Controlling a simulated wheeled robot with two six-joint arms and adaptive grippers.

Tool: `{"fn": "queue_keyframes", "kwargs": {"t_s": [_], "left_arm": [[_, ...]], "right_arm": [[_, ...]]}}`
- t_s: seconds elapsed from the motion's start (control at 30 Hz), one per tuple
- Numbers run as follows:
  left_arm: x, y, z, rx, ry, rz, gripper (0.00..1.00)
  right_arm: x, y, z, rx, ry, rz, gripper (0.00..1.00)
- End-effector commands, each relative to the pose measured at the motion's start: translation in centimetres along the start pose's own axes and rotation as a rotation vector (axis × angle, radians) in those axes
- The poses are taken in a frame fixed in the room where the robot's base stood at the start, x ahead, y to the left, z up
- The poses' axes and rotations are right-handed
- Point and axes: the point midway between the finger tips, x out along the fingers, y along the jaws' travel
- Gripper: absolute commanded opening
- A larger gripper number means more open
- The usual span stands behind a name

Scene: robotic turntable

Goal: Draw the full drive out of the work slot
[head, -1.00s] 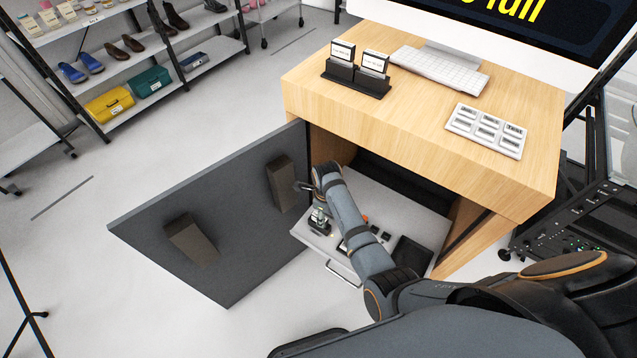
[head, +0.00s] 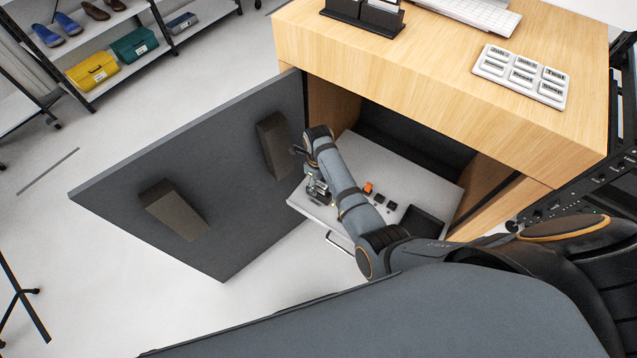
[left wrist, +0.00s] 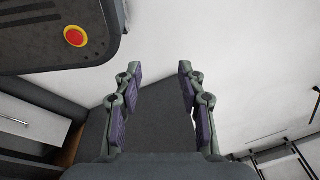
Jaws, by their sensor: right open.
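My right gripper (head: 318,192) points down over the left end of a pale pull-out tray (head: 352,152) in the open cabinet. It is open; small parts below it are partly hidden by the fingers and arm, and I cannot make out the full drive or the work slot there. A black two-place stand (head: 362,17) with labelled blocks is on the desktop, cut off by the top edge in the head view. My left gripper (left wrist: 157,85) is open and empty in the left wrist view; it does not show in the head view.
The grey cabinet door (head: 225,185) stands open left of the tray. An orange piece (head: 368,187), small dark pieces and a dark square pad (head: 420,226) lie on the tray. The wooden desktop (head: 430,70) overhangs it. A keypad (head: 520,75) lies on top.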

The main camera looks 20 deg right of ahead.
Motion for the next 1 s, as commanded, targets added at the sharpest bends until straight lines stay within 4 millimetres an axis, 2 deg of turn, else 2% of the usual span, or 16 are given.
{"fn": "queue_keyframes", "kwargs": {"t_s": [0.03,0.1,0.23,0.4,0.73,1.0], "left_arm": [[1.5,0.1,0.7,0.000,-0.009,0.000,0.40],[1.9,0.2,1.8,0.001,-0.024,0.001,0.40],[1.7,0.2,3.7,0.002,-0.051,0.001,0.40],[1.6,0.2,3.9,0.002,-0.054,0.001,0.40],[1.6,0.1,2.3,0.001,-0.030,0.000,0.40],[1.4,0.1,2.4,0.002,-0.032,0.000,0.40]], "right_arm": [[1.4,0.0,0.0,0.000,-0.001,-0.001,0.45],[1.8,0.0,0.0,0.000,-0.001,-0.001,0.45],[1.7,0.0,0.0,0.000,-0.001,-0.001,0.45],[1.5,0.0,0.0,0.000,-0.001,0.000,0.44],[1.6,0.0,0.0,0.000,-0.001,0.000,0.00],[1.4,0.0,0.0,0.000,0.000,0.000,0.00]]}}
